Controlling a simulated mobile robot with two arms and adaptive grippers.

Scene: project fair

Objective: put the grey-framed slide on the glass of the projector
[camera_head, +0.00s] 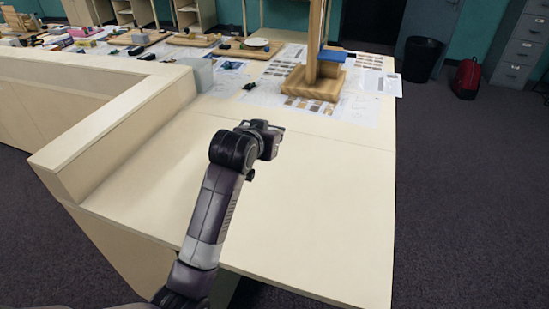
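I cannot make out a grey-framed slide in this view. I cannot make out a projector with a glass plate for certain either. A wooden stand (312,85) with a thick base, an upright post and a blue plate (332,55) stands on the far part of the table; its top is cut off by the picture edge. My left gripper (272,139) is over the bare middle of the pale table, in front of the stand and apart from it. Its fingers are small and dark, so I cannot tell whether they are open. My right gripper is not in view.
The near part of the pale table (320,200) is bare. A raised pale ledge (110,135) borders it on the left. Printed sheets (362,84) and a grey block (198,74) lie farther back. A black bin (422,58) and a red backpack (467,78) stand on the floor.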

